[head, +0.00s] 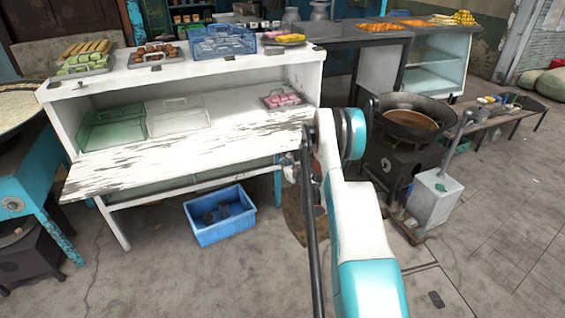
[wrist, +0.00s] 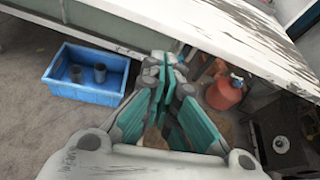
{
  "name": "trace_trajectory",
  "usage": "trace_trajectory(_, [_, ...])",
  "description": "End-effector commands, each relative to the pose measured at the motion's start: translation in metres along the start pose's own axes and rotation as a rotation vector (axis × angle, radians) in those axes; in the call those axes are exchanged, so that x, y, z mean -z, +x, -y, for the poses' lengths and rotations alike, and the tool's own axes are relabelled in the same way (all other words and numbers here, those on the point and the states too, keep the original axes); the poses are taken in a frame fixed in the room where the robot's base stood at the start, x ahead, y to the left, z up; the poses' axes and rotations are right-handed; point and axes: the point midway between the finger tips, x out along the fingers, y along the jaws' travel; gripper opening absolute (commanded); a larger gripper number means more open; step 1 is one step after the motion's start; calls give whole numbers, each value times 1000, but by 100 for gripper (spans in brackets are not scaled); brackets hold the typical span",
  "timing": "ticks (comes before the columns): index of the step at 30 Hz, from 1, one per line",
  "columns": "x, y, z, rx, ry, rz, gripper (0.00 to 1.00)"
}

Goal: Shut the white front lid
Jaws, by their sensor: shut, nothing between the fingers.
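The white front lid (head: 185,155) is a weathered, flaking board on the white cabinet. It hangs open, folded down to stick out roughly level in front of the open compartment. In the wrist view the lid (wrist: 235,32) crosses the top, with its edge just beyond my fingertips. My gripper (wrist: 167,66) is shut and empty, with its teal fingers together. In the head view my gripper (head: 290,170) is small, near the lid's right end and mostly hidden by my arm. I cannot tell whether it touches the lid.
Inside the cabinet are a green tray (head: 113,130), a clear tray (head: 178,117) and a tray of pink items (head: 283,100). A blue crate (head: 220,222) stands on the floor below. A wok (head: 408,115) on a stove is at right. A red container (wrist: 225,92) is under the lid.

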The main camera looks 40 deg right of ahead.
Motion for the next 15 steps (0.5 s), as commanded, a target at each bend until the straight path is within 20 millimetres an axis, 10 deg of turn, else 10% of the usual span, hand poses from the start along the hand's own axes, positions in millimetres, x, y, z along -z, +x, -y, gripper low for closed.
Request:
trace_trajectory(6, [44, 5, 21, 34, 128, 18, 0])
trace_trajectory(15, [50, 37, 23, 35, 143, 21, 0])
